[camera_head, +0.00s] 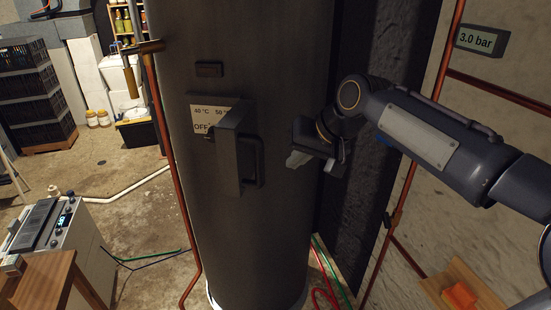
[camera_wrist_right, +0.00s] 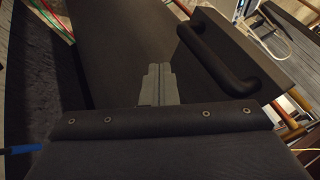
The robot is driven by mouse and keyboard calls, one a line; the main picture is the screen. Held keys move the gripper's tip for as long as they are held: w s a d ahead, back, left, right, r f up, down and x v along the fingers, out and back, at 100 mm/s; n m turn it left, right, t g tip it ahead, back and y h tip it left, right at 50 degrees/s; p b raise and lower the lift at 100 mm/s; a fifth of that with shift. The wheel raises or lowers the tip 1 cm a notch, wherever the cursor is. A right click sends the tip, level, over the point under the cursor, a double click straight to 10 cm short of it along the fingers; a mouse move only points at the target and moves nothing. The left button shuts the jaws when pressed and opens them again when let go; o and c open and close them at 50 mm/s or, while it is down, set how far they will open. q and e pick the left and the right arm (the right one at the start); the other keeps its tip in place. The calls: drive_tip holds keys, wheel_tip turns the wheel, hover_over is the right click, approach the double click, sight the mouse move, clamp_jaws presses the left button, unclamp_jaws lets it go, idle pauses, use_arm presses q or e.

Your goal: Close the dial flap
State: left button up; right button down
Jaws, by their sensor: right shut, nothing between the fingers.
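The dial flap (camera_head: 228,155) is a dark grey plate with a bar handle (camera_head: 254,170) on the front of a tall dark cylindrical tank (camera_head: 270,60). It stands open, sticking out from the tank. It partly covers the dial panel (camera_head: 200,112), whose label shows "40 °C", "50" and "OFF". My right gripper (camera_head: 297,159) is shut and empty, to the right of the flap and apart from the handle. In the right wrist view my shut fingers (camera_wrist_right: 158,82) point towards the tank, with the flap (camera_wrist_right: 262,62) and its handle (camera_wrist_right: 212,48) to their right. My left gripper is out of view.
A copper pipe (camera_head: 168,150) runs down the tank's left side. A dark wall panel (camera_head: 365,190) and more copper pipe stand behind my right arm. A white device (camera_head: 60,235) and a wooden table (camera_head: 45,280) are at lower left. A "3.0 bar" display (camera_head: 480,40) hangs at upper right.

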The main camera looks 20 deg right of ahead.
sight(241, 149)
drive_tip(key=shift+w+a+f+p, duration=0.15)
drive_tip(key=shift+w+a+p, duration=0.15)
drive_tip(key=shift+a, duration=0.4)
drive_tip(key=shift+w+a+f+p, duration=0.15)
drive_tip(key=shift+w+a, duration=0.1)
drive_tip(key=shift+a, duration=0.4)
drive_tip(key=shift+w+a+f+p, duration=0.1)
drive_tip(key=shift+w+a+p, duration=0.2)
drive_tip(key=shift+a, duration=0.4)
